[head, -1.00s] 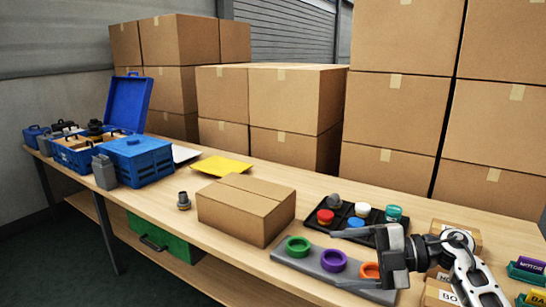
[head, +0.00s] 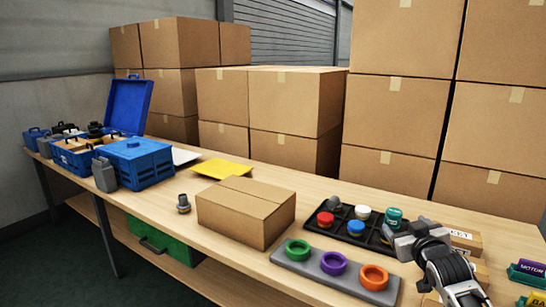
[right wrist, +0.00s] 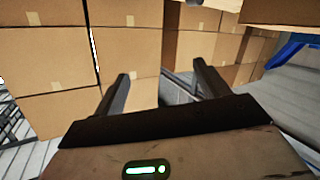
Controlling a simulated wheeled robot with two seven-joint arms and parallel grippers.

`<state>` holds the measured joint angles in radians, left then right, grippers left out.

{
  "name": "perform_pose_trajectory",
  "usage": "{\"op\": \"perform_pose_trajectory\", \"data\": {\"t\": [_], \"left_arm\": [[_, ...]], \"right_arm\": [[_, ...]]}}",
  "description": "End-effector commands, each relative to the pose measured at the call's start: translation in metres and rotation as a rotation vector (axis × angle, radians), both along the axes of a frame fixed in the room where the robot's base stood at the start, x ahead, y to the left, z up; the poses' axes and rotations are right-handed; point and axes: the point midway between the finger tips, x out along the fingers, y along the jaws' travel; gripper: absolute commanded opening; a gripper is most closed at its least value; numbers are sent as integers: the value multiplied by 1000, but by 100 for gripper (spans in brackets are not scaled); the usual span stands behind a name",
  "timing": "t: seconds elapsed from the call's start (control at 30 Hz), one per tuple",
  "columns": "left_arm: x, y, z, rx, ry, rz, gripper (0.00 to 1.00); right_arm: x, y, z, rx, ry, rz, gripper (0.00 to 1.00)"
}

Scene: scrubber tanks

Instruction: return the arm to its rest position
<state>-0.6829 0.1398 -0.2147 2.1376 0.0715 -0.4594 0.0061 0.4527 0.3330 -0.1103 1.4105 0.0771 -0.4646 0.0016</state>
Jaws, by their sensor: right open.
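My right gripper (head: 408,230) is at the right of the head view, raised near the right end of the black tray. In the right wrist view its two fingers (right wrist: 157,88) stand apart with nothing between them, facing stacked cartons. The forearm hides part of the small boxes behind it. My left gripper is not in view.
A black tray (head: 341,238) holds several coloured caps. In front, a grey rack (head: 312,268) holds green, purple and orange rings. A closed carton (head: 245,212) stands mid-table. Blue crates (head: 140,160) are at the left. Tall carton stacks (head: 398,105) rise behind the table (head: 175,222).

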Motion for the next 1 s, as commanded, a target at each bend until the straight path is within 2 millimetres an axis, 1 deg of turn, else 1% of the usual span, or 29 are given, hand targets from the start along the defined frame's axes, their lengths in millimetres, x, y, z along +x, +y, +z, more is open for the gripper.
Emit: {"op": "perform_pose_trajectory", "data": {"t": [0.03, 0.17, 0.27, 0.3, 0.37, 0.4, 0.47, 0.5, 0.57, 0.6, 0.7, 0.8, 0.83, 0.9, 1.0], "left_arm": [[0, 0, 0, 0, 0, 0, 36], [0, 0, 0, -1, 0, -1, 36], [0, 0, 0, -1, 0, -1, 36], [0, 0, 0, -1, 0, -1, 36], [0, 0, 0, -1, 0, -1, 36], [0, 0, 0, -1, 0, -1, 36], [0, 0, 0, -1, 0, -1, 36], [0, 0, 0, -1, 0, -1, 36], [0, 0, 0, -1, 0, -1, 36], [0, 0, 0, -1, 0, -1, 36], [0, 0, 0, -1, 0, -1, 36], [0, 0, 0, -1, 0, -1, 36], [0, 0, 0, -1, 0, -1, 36], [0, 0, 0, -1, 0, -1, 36], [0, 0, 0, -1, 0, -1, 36]], "right_arm": [[-13, 11, -19, 5, 23, 19, 74], [-48, 39, -62, 24, 79, 64, 74], [-85, 65, -98, 50, 131, 104, 74], [-104, 77, -112, 63, 155, 122, 74], [-136, 96, -134, 90, 195, 149, 74], [-161, 108, -147, 111, 224, 165, 74], [-199, 127, -163, 147, 267, 188, 74], [-225, 138, -171, 172, 295, 201, 74], [-261, 153, -179, 211, 334, 214, 74], [-282, 161, -182, 234, 357, 220, 74], [-323, 175, -183, 283, 401, 226, 74], [-346, 183, -181, 314, 426, 227, 74], [-351, 184, -181, 319, 430, 227, 74], [-356, 186, -180, 327, 437, 225, 74], [-358, 186, -180, 329, 438, 226, 74]]}}
